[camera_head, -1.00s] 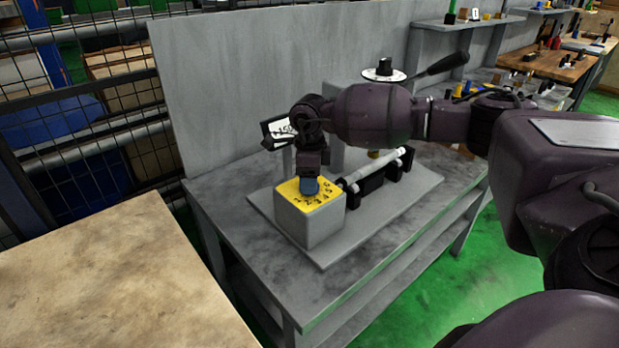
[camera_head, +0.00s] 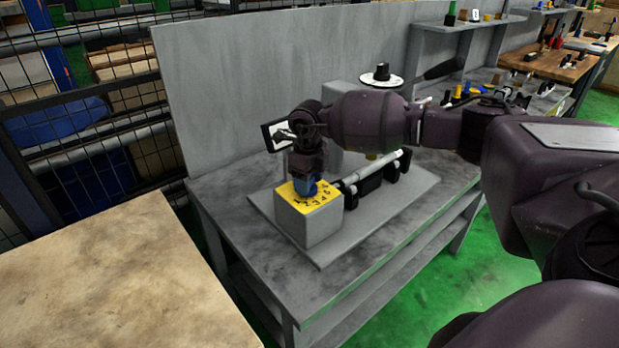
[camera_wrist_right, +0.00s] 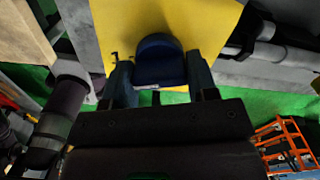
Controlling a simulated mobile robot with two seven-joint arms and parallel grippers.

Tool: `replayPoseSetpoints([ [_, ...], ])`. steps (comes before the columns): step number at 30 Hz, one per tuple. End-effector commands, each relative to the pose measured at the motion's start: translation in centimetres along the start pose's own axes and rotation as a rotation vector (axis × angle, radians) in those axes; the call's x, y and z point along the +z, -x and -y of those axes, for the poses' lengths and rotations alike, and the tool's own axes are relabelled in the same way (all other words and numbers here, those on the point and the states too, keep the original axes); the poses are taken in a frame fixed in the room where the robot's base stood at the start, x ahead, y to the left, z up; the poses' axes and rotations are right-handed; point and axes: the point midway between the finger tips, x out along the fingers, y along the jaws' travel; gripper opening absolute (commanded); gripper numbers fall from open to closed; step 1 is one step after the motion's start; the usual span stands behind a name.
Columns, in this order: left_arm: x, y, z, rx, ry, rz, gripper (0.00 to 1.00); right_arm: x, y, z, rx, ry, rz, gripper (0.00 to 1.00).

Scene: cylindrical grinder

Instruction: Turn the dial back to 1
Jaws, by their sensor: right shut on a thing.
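The dial is a blue knob (camera_head: 305,187) on the yellow numbered top (camera_head: 322,193) of a grey box (camera_head: 311,224). Black numbers run around the knob's near and right side. My right gripper (camera_head: 304,181) points down from above and is shut on the knob. In the right wrist view the dark blue knob (camera_wrist_right: 159,62) sits between the two fingers, against the yellow plate (camera_wrist_right: 205,20). The fingers and wrist hide part of the knob, so I cannot tell which number it points to. My left gripper is not in view.
The box stands on a grey base plate (camera_head: 405,205) on a grey table (camera_head: 240,225). A light cylindrical bar (camera_head: 385,168) in black holders lies right behind it. A grey panel (camera_head: 230,90) stands behind. A bare wooden tabletop (camera_head: 110,280) is at front left.

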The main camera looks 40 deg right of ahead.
Motion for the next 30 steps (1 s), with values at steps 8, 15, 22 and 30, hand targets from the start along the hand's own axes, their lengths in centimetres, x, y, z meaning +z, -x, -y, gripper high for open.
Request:
replayPoseSetpoints([
  [8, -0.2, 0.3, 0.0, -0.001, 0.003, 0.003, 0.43, 0.0, 0.1, 0.0, 0.000, -0.079, 0.001, 0.29],
  [15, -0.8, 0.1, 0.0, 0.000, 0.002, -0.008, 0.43, 0.0, 0.1, 0.0, 0.000, -0.091, 0.001, 0.29],
  [22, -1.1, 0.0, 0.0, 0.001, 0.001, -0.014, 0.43, 0.1, 0.1, 0.0, 0.000, -0.090, 0.002, 0.57],
  [30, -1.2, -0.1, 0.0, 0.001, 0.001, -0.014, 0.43, 0.0, 0.0, 0.0, 0.000, -0.089, 0.001, 0.77],
])
